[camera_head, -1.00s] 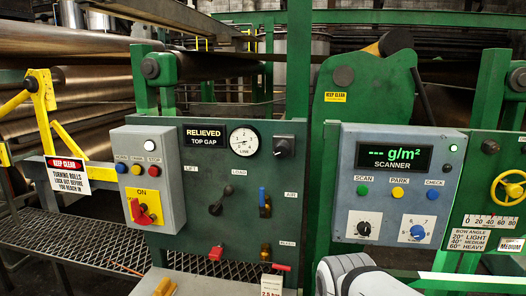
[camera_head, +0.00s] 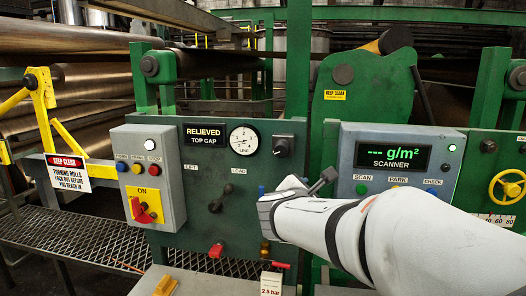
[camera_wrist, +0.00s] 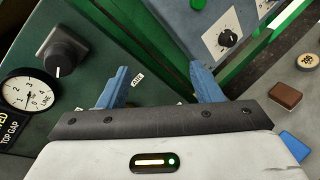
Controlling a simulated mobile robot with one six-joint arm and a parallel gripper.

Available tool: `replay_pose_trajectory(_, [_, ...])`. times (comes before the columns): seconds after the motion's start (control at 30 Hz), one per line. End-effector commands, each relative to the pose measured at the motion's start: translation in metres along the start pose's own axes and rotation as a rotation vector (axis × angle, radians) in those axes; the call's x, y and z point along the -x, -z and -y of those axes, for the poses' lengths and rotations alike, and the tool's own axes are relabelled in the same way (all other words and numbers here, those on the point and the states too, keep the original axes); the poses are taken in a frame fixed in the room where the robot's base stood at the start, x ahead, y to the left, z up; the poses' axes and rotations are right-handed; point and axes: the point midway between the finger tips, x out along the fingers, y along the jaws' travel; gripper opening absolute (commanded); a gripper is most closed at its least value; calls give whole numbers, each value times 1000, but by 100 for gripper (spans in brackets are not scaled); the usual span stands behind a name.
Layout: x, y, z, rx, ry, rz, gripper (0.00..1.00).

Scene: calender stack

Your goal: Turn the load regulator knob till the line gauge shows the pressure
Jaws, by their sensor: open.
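The black knob (camera_head: 283,146) sits on the green panel, right of the round white line gauge (camera_head: 244,139). I cannot read the needle's exact value. A tag (camera_head: 270,284) low in the head view reads 2.5 bar. In the wrist view the knob (camera_wrist: 64,52) is at upper left, with the gauge (camera_wrist: 28,93) below and left of it. My gripper (camera_wrist: 164,80) is open and empty, its two blue fingers spread. It is apart from the knob, which lies to the left of both fingers.
The grey scanner box (camera_head: 349,166) stands to the right of the knob. A lever (camera_head: 219,199) and a red handle (camera_head: 216,250) are on the panel below the gauge. A grey box with a red switch (camera_head: 144,210) is at left. The space before the knob is clear.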

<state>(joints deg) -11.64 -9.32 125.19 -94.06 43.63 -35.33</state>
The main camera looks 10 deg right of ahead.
Motion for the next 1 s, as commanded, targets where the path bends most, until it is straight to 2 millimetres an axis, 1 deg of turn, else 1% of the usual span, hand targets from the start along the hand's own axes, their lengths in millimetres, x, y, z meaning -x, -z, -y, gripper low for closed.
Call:
replay_pose_trajectory(0.03, [-2,-1,-23,110,-69,24,59])
replay_pose_trajectory(0.1, [-3,-1,-52,256,-157,63,59])
replay_pose_trajectory(0.2, [-1,1,-84,421,-255,115,59])
replay_pose_trajectory(0.3, [2,3,-105,529,-318,153,59])
replay_pose_trajectory(0.47, [0,4,-120,597,-356,180,59])
replay_pose_trajectory(0.57, [-12,3,-124,602,-355,181,59])
replay_pose_trajectory(0.8, [-48,0,-138,598,-354,180,59])
replay_pose_trajectory(1.0, [-65,-1,-145,596,-355,179,59])
